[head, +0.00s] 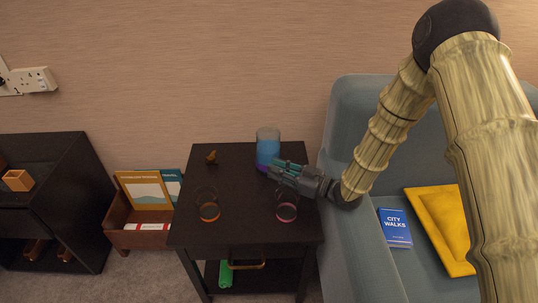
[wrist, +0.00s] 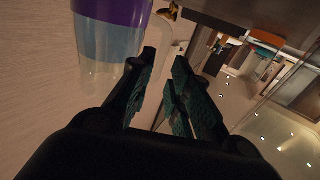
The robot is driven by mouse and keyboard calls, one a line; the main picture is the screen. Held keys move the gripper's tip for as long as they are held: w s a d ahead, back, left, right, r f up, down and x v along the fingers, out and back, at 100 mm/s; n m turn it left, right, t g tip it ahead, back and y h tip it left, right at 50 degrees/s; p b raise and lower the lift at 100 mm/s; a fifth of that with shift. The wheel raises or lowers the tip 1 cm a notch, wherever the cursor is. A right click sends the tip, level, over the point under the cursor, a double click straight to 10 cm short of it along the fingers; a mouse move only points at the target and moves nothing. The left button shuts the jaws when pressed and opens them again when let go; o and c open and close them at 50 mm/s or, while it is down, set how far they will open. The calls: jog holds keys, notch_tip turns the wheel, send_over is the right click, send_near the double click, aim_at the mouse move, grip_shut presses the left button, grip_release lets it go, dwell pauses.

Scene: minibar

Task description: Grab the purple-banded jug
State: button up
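The purple-banded jug (head: 268,143) stands upright at the back of the small dark table, with a clear top, blue middle and purple lower band. In the wrist view the jug (wrist: 108,40) appears upside down at the upper left, beside the left finger. My gripper (head: 276,168) is at the jug's front right side and hides part of its lower body. In the wrist view my gripper (wrist: 165,57) has its fingers apart. A pale curved strip, seemingly the jug's handle (wrist: 180,32), shows beyond and between the fingertips. I cannot tell whether a finger touches it.
An orange-banded glass (head: 208,208) and a pink-banded glass (head: 287,206) stand at the table's front. A small golden object (head: 211,157) sits at the back left. The blue armchair (head: 345,130) is close on the right. The middle of the table (head: 245,190) is clear.

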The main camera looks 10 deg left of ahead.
aim_at(257, 161)
jog(key=shift+r+b+x, duration=0.15)
jog(key=shift+b+x, duration=0.05)
jog(key=shift+x, duration=1.65)
jog(key=shift+r+b+x, duration=0.1)
jog(key=shift+b+x, duration=0.1)
jog(key=shift+x, duration=1.65)
jog(key=shift+s, duration=0.1)
grip_shut()
